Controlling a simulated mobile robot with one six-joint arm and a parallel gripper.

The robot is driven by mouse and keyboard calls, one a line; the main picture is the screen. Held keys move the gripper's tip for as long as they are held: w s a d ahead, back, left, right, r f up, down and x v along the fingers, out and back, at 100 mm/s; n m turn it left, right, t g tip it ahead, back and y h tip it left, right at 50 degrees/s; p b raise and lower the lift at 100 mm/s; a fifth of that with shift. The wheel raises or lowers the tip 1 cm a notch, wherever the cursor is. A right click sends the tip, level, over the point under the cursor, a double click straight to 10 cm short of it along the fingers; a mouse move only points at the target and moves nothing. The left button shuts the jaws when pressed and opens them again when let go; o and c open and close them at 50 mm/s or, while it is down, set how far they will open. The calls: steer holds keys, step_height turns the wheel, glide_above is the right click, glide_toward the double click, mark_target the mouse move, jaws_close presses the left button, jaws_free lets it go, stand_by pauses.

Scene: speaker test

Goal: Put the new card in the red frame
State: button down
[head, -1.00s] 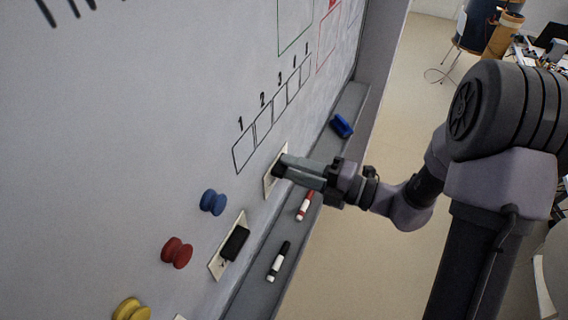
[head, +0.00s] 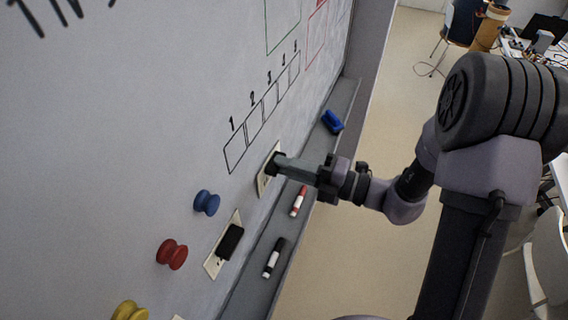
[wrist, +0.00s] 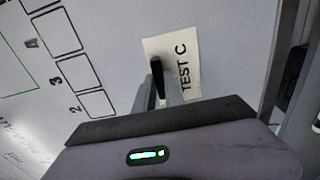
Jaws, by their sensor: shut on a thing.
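A white card marked "TEST C" (wrist: 186,75) lies on the whiteboard, below the numbered boxes; in the head view the card (head: 264,180) is partly hidden by my gripper. My gripper (head: 275,164) is shut on a dark holder (wrist: 157,78) at the card's face; the fingers hide part of it. The card looks flat against the board, but I cannot tell whether it touches. The red frame (head: 307,50) is drawn at the upper right of the board and runs out of the picture at the top.
A second card (head: 213,262) with a black holder (head: 230,242) is lower on the board. Blue (head: 207,202), red (head: 172,254) and yellow (head: 129,311) knobs stick out. The tray (head: 247,290) below holds two markers and a blue object (head: 332,121).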

steer(key=p+v, duration=0.1)
steer(key=v, duration=0.5)
steer(key=shift+d, duration=0.4)
stand_by(0.7)
